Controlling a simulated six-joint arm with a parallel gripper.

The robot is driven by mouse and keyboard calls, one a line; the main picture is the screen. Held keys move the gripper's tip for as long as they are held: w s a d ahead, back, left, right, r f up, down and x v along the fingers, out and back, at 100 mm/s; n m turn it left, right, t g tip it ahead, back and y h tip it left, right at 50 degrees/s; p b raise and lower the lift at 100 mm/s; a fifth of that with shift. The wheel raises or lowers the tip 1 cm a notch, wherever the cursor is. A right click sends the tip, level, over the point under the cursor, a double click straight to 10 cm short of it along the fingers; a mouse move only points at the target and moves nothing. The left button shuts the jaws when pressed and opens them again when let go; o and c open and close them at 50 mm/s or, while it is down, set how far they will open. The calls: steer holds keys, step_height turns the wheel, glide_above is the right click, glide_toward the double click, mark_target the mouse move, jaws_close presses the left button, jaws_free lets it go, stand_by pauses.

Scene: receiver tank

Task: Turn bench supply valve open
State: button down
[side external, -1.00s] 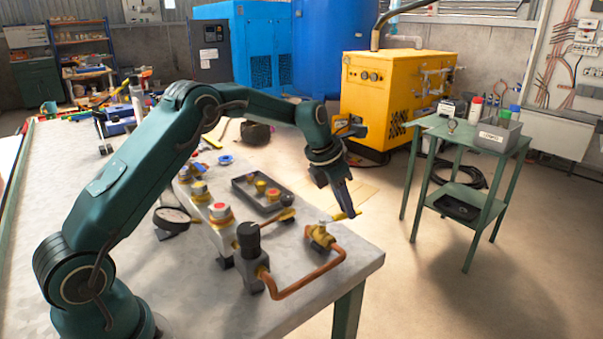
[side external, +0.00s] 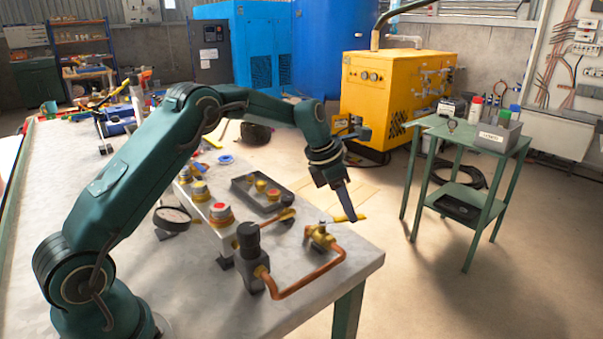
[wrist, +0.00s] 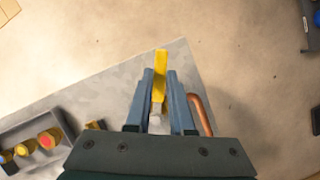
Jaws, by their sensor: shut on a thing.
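The bench supply valve (side external: 319,236) is a brass body joined to a copper pipe near the bench's right corner. Its yellow lever handle (wrist: 161,62) points away from the bench in the wrist view, with its outer end past the fingertips. My gripper (side external: 351,217) reaches down from above at the valve's right. In the wrist view my gripper (wrist: 160,78) has one finger on each side of the yellow handle and is shut on it. The fingers hide most of the handle in the side view.
A black-topped fitting (side external: 250,243) and the bent copper pipe (side external: 312,277) stand in front. A round gauge (side external: 172,219) is further left. Open floor lies beyond the bench edge.

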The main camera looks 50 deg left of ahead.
steer(key=m, duration=0.2)
steer(key=s+d+m+h, duration=0.1)
steer(key=shift+d+m+g, duration=0.15)
steer(key=shift+m+g, duration=0.25)
steer(key=m, duration=0.1)
steer(key=s+m+g, duration=0.1)
steer(key=shift+d+m+h, duration=0.3)
steer(key=shift+d+h, duration=0.1)
steer(key=m, duration=0.1)
steer(key=s+m, duration=0.1)
steer(key=m+g, duration=0.1)
steer(key=shift+s+d+h, duration=0.15)
steer(key=shift+d+h, duration=0.1)
steer(key=shift+h, duration=0.05)
steer(key=shift+s+d+m+g, duration=0.1)
steer(key=shift+s+m+g, duration=0.25)
steer(key=shift+m, duration=0.45)
steer(key=shift+s+m+g, duration=0.25)
steer(key=shift+s+m, duration=0.05)
steer(key=shift+m, duration=0.5)
steer(key=shift+s, duration=0.1)
steer(key=c, duration=0.8)
jaws_free()
